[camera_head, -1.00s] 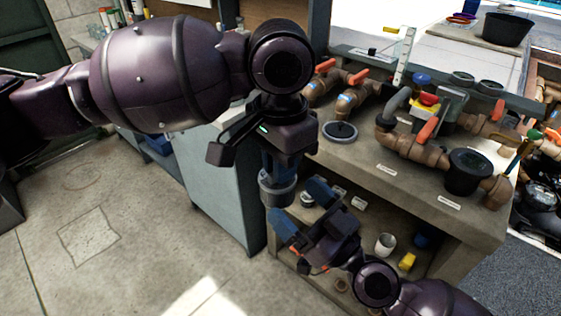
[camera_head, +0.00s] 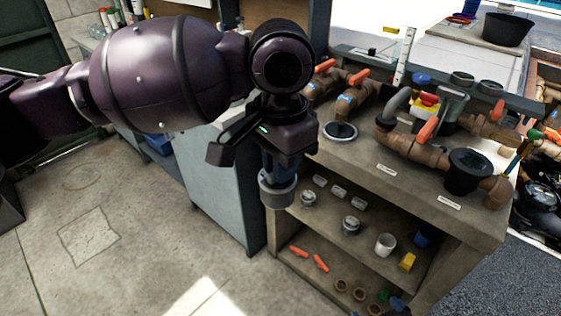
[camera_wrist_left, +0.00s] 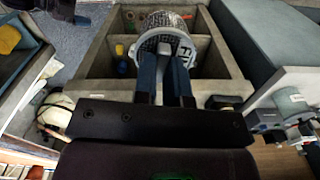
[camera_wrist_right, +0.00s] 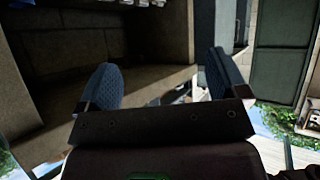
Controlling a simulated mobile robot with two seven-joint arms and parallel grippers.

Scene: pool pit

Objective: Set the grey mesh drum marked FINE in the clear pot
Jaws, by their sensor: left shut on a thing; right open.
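My left gripper (camera_head: 277,166) points down and is shut on a grey drum (camera_head: 278,191), held in the air in front of the bench's left end. In the left wrist view the drum (camera_wrist_left: 165,38) shows mesh and a pale band with dark marking, too small to read in full. A dark-rimmed round vessel (camera_head: 470,168) stands among the pipes on the bench; whether it is the clear pot I cannot tell. A round grey-rimmed piece (camera_head: 341,131) lies left of it. My right gripper (camera_wrist_right: 163,78) is open and empty in its wrist view, and outside the head view.
The bench (camera_head: 375,165) carries brown pipes with orange-handled valves (camera_head: 428,130). The floor (camera_head: 120,230) at left is clear.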

